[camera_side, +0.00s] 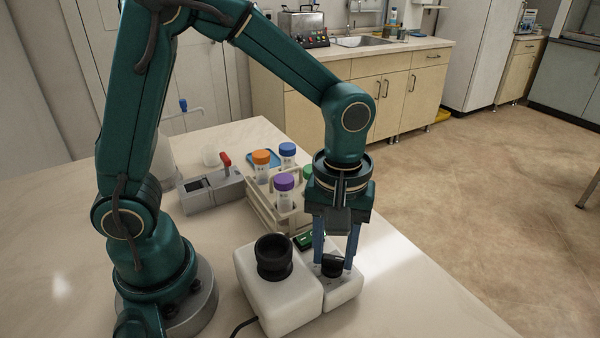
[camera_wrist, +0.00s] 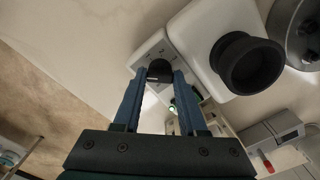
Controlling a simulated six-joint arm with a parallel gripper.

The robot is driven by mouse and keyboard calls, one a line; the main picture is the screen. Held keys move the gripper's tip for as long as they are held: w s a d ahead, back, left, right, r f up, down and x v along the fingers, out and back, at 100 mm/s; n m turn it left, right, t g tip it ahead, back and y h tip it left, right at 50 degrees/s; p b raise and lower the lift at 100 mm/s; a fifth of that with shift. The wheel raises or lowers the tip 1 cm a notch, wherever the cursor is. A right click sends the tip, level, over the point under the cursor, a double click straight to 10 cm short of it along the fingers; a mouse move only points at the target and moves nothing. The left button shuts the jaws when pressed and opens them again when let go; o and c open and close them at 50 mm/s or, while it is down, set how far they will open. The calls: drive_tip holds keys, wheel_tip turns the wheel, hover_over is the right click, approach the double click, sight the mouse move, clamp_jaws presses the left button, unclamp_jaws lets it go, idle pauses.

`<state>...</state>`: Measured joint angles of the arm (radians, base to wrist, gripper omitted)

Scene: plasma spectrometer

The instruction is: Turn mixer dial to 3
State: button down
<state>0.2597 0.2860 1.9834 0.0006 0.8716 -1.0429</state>
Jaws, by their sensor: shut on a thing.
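The mixer (camera_side: 285,290) is a white box on the bench with a black round cup holder (camera_side: 273,257) on top. It also shows in the wrist view (camera_wrist: 210,45). Its black dial (camera_side: 332,265) sits on the lower section to the right, and in the wrist view the dial (camera_wrist: 159,70) lies between my fingertips. My gripper (camera_side: 334,262) points straight down with its blue fingers on either side of the dial, shut on it.
A rack (camera_side: 275,205) with tubes capped orange, blue, purple and green stands behind the mixer. A grey device (camera_side: 212,192) with a red lever stands to its left. The bench front right is clear. A black cable (camera_side: 243,326) runs from the mixer.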

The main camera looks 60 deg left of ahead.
drive_tip(key=m, duration=1.3)
drive_tip(key=shift+m, duration=0.4)
drive_tip(key=m, duration=1.2)
drive_tip(key=shift+m, duration=0.4)
drive_tip(key=shift+c, duration=2.3)
unclamp_jaws()
